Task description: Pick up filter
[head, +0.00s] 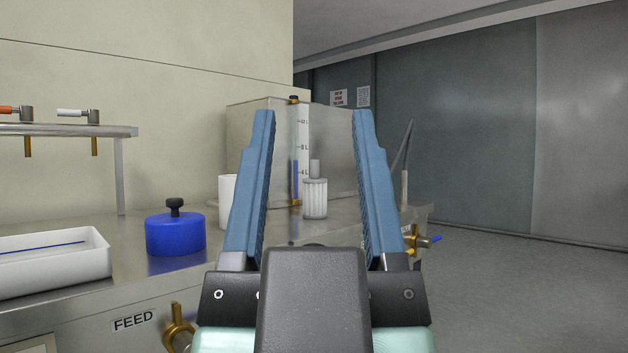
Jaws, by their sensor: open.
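The filter (315,199) is a small white ribbed cylinder with a narrower grey neck on top. It stands upright on the steel counter, near the back right. My gripper (312,116) is open, with its two blue fingers pointing forward and up. In the picture the filter shows between the fingers, farther off and apart from them. Nothing is held. The lower part of the view is covered by my gripper's body.
A blue lidded pot (175,234) and a white tray (55,262) stand left on the steel counter (130,278). A white container (227,190) is partly hidden behind the left finger. A level gauge (302,145) stands behind the filter. Open floor (530,290) lies right.

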